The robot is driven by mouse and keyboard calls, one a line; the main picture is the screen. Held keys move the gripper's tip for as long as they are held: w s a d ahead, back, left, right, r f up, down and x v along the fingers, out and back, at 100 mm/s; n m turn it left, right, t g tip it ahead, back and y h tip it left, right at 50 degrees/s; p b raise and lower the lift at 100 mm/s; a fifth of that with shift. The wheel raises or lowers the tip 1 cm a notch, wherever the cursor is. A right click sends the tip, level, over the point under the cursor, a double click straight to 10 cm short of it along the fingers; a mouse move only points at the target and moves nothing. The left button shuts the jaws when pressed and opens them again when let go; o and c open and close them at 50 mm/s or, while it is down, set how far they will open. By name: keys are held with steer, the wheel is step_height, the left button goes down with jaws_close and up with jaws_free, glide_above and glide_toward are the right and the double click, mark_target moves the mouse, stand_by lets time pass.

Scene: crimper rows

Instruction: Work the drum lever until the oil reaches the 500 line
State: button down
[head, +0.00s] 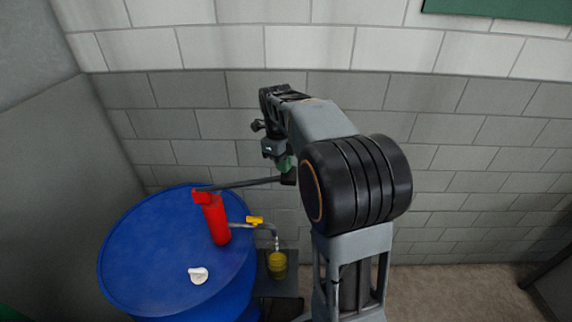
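A blue drum (150,250) stands at the lower left. A red pump (216,219) rises from its top, and a dark lever (238,184) runs from the pump's head to the right, sloping slightly upward. My gripper (286,172) is at the lever's right end; whether its fingers are closed on the lever is too small and partly hidden to tell. A spout with a yellow valve handle (255,221) leads from the pump to a small clear container (277,264) with yellow oil in it. The container's marks, including any 500 line, cannot be read from here.
A white cap (198,275) lies on the drum top. A dark stand (282,287) holds the container beside the drum. A grey block wall (470,140) is close behind, and a grey side wall is at left. Bare floor (450,292) shows at lower right.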

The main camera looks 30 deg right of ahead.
steer(key=w+p, duration=0.1)
steer(key=w+a+r+p, duration=0.1)
steer(key=shift+w+a, duration=0.25)
steer(key=shift+w, duration=0.05)
step_height(320, 180, up, 14)
steer(key=w, duration=0.1)
steer(key=shift+w+a, duration=0.15)
steer(key=shift+a, duration=0.15)
steer(key=shift+f, duration=0.1)
stand_by(1.5)
